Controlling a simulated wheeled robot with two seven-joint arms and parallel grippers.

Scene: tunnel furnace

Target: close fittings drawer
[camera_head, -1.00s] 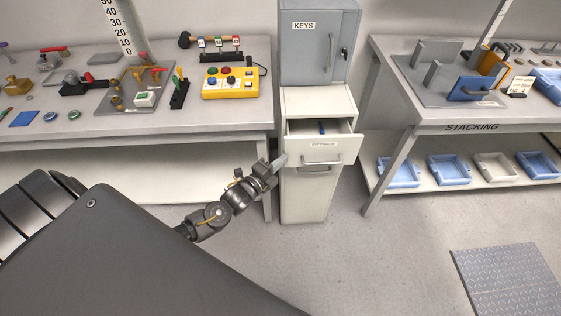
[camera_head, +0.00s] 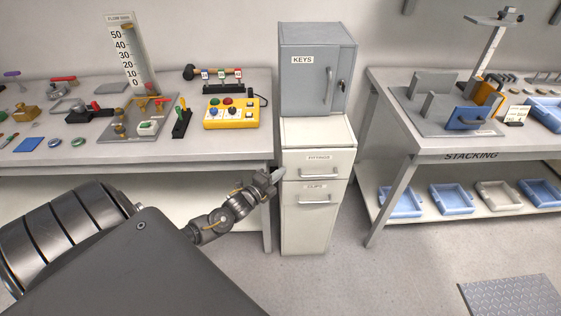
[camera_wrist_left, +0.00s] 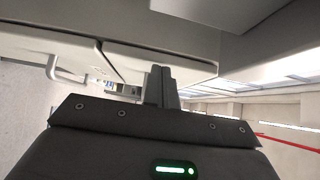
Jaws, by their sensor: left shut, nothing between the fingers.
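The fittings drawer (camera_head: 318,163) is the upper drawer of the white cabinet, with a bar handle and a label. My left gripper (camera_head: 278,175) is shut and empty at the left edge of the fittings drawer front. Whether it touches the front cannot be told. In the left wrist view its closed fingers (camera_wrist_left: 161,86) point at pale panels, with a handle at the left. My right gripper is not in view.
A grey KEYS cabinet (camera_head: 314,72) stands on the drawer cabinet. A left bench (camera_head: 200,160) carries a yellow button box (camera_head: 231,113) and several tools. The STACKING bench (camera_head: 395,140) is at the right, with several trays on its lower shelf. Floor in front is clear.

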